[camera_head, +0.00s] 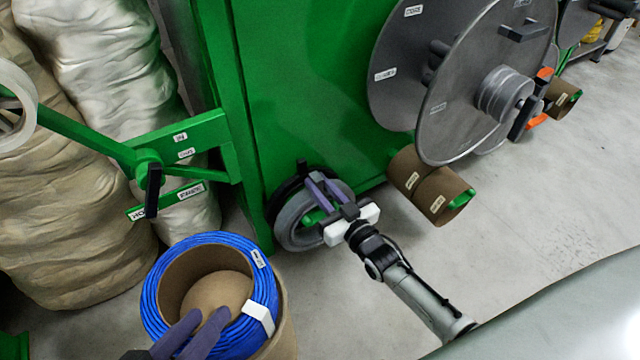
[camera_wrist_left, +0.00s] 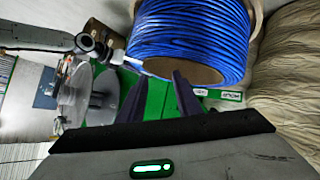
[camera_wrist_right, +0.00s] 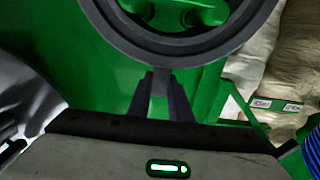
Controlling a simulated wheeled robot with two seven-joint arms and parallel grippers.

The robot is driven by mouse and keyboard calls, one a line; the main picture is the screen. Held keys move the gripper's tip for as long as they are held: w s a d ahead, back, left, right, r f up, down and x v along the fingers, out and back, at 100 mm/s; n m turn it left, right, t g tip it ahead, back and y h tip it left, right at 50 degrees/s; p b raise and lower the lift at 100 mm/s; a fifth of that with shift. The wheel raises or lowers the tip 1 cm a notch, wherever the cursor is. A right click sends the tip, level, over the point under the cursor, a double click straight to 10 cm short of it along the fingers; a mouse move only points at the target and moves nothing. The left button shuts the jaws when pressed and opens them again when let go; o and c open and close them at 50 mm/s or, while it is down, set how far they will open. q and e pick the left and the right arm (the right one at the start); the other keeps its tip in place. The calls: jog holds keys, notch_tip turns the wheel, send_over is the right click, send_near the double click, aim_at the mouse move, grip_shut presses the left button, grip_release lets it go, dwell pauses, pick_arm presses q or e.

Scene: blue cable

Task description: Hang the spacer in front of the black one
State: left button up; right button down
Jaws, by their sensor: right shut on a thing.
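The grey ring-shaped spacer (camera_head: 290,232) is held upright at the green machine's lower front. My right gripper (camera_head: 322,190) is shut on its rim; the rim also shows between the fingers in the right wrist view (camera_wrist_right: 160,82). The black spacer (camera_head: 276,200) is just behind the grey one, against the machine, mostly hidden by it. Green parts (camera_wrist_right: 185,12) show through the grey ring's opening; I cannot tell whether a peg passes through it. My left gripper (camera_head: 190,330) is open and empty beside the blue cable coil (camera_head: 160,320); its parted fingers show in the left wrist view (camera_wrist_left: 160,82).
The blue coil sits on a cardboard drum at the lower left. The green machine (camera_head: 310,90) carries a large grey reel (camera_head: 470,70) at the right, with brown cardboard tubes (camera_head: 430,185) below it. A green arm (camera_head: 190,140) juts left. Large sacks stand behind. Floor at right is clear.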

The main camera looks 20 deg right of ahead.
jog(key=c, duration=0.8)
grip_release()
jog(key=shift+f, duration=0.1)
jog(key=shift+o, duration=0.2)
pick_arm(q)
jog(key=shift+r+p, duration=2.55)
jog(key=shift+r, duration=0.05)
pick_arm(e)
jog(key=shift+r, duration=2.55)
pick_arm(q)
jog(key=shift+r+p, duration=0.9)
pick_arm(e)
jog(key=shift+s+d, duration=0.2)
jog(key=shift+s, duration=1.35)
pick_arm(q)
jog(key=shift+r+p, duration=2.05)
jog(key=shift+p, duration=0.05)
pick_arm(e)
jog(key=s+d, duration=0.1)
jog(key=s, duration=0.8)
jog(key=shift+s+d, duration=0.2)
jog(key=shift+s, duration=0.2)
